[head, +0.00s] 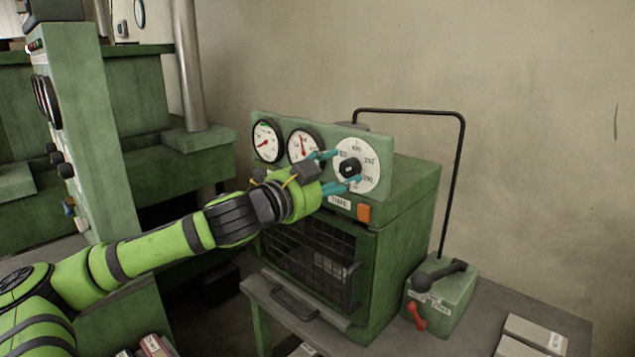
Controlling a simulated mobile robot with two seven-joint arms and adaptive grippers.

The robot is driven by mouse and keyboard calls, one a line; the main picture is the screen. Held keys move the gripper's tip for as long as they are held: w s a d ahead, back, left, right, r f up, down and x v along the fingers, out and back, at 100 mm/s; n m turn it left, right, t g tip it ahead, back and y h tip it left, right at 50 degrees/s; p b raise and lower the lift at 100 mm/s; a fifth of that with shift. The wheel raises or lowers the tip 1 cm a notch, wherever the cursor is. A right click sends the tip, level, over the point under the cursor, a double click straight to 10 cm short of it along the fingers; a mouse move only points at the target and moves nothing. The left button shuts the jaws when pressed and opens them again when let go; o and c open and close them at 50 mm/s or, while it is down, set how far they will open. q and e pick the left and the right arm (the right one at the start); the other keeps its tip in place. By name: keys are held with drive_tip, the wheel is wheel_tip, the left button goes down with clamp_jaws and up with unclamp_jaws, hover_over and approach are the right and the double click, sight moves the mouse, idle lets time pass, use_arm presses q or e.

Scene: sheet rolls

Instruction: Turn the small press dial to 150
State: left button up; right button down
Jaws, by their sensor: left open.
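The small press (403,200) is a green box on a grey table, with a panel on its upper front. Its dial is a white disc (370,181) with dark markings and a black centre knob (348,168). My left gripper (341,171) is at the dial, its teal fingers open, one above and one below the knob. I cannot tell whether they touch the knob. The gripper hides the left part of the dial, and the setting is too small to read. My right gripper is not in view.
Two round gauges (267,141) sit left of the dial. An orange switch (364,213) is below it. A black bent rod (458,150) rises behind the press. A green lever box (445,290) with a red handle stands right. Larger green machinery (75,130) fills the left.

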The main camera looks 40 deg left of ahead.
use_arm(q)
drive_tip(key=shift+s+a+f, duration=0.1)
drive_tip(key=shift+s+a, duration=0.05)
drive_tip(key=shift+s, duration=1)
drive_tip(key=shift+s+a, duration=0.15)
drive_tip(key=shift+s, duration=1)
